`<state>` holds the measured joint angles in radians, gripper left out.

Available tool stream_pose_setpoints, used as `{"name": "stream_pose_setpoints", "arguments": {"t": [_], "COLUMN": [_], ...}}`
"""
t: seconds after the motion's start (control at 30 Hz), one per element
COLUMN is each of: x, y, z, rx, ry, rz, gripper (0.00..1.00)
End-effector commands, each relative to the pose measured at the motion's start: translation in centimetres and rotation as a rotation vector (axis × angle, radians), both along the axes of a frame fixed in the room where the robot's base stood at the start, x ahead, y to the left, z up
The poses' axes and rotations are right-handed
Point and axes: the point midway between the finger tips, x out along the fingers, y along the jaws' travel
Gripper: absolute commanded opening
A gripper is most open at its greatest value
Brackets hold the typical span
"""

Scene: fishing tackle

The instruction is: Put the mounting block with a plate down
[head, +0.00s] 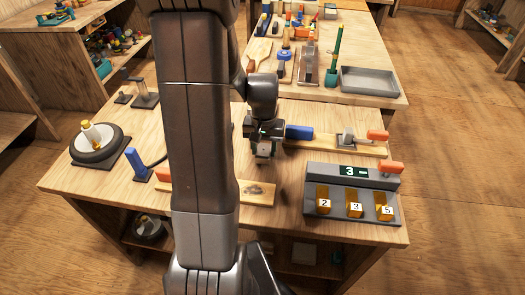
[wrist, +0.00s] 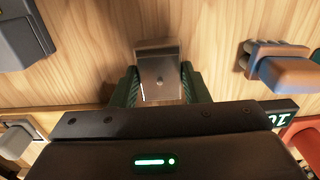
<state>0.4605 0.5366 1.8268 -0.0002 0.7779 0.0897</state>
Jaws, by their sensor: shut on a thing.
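The mounting block with a plate (wrist: 158,72) is a small, grey metal piece with a small round spot on its face. In the wrist view it sits between the two dark green fingers of my gripper (wrist: 158,84), which are shut on it from both sides. In the head view my gripper (head: 264,152) is over the middle of the wooden workbench (head: 215,225), and the block is mostly hidden by the gripper. I cannot tell whether the block touches the wood beneath it.
A wooden board (head: 258,192) with a dark mark lies in front of the gripper. To the right are a board with a blue handle (head: 299,132) and a grey panel (head: 325,175) with numbered orange pieces. A round dark base (head: 98,153) stands left. Bare wood lies at the front.

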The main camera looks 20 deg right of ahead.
Motion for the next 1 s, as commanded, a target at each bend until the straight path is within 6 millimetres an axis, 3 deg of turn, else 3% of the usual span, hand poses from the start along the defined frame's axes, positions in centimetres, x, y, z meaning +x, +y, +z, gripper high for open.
{"name": "stream_pose_setpoints", "arguments": {"t": [0.13, 0.5, 0.53, 0.63, 1.0], "x": [0.0, 0.0, 0.0, 0.0, 0.0], "y": [0.0, 0.0, 0.0, 0.0, 0.0], "z": [-1.5, -2.0, -2.0, -1.8, -1.4], "rx": [0.001, 0.0, 0.0, 0.0, 0.0], "ry": [0.002, 0.0, 0.0, 0.0, 0.0], "rz": [0.0, 0.0, 0.0, 0.0, 0.0], "gripper": [0.16, 0.16, 0.43, 0.63, 0.63]}}
